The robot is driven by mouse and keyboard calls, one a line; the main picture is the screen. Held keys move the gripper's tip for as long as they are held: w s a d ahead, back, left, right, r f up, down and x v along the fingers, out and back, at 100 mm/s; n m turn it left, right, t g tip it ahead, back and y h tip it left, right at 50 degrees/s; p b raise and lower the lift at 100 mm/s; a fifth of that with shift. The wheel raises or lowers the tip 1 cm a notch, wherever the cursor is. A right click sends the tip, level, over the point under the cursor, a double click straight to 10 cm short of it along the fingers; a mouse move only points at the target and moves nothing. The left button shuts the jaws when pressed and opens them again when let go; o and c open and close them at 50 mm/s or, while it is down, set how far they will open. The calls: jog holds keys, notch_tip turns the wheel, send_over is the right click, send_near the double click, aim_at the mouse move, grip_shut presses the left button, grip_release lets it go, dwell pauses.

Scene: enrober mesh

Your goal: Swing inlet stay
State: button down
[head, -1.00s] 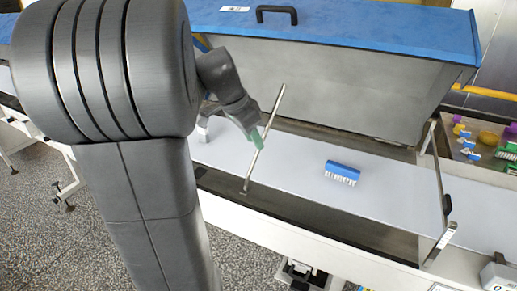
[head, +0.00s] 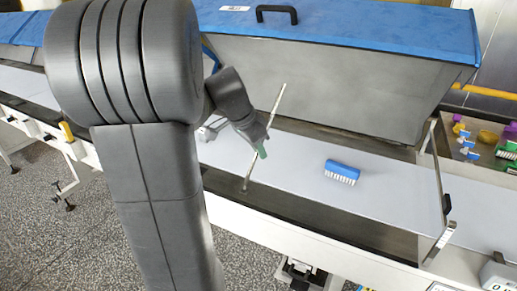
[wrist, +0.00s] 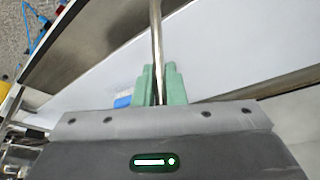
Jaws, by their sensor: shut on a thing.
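The inlet stay (head: 275,107) is a thin metal rod that stands tilted from the near edge of the machine, its top leaning right and free of the blue-topped hood (head: 335,24). My gripper (head: 262,148) is at the stay, around its middle. In the wrist view the green fingertips (wrist: 160,84) are closed on the stay (wrist: 156,35), which runs up between them. The hood is raised, with its grey inner face towards me. A second stay (head: 438,185) stands at the right end, reaching up to the hood.
A blue brush (head: 342,172) with white bristles lies on the pale belt (head: 300,158), right of my gripper. A tray of small coloured parts (head: 478,140) is at the far right. Grey floor (head: 75,245) is open at the lower left.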

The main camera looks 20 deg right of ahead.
jog(key=w+a+g+h, duration=0.1)
jog(key=w+a+g+h+b, duration=0.1)
jog(key=w, duration=0.1)
jog(key=shift+w+a+r+n+g, duration=0.1)
jog(key=shift+a+r+n+g, duration=0.1)
jog(key=shift+a+n+g, duration=0.15)
jog(key=c, duration=1.5)
grip_release()
jog(key=shift+w+a, duration=0.1)
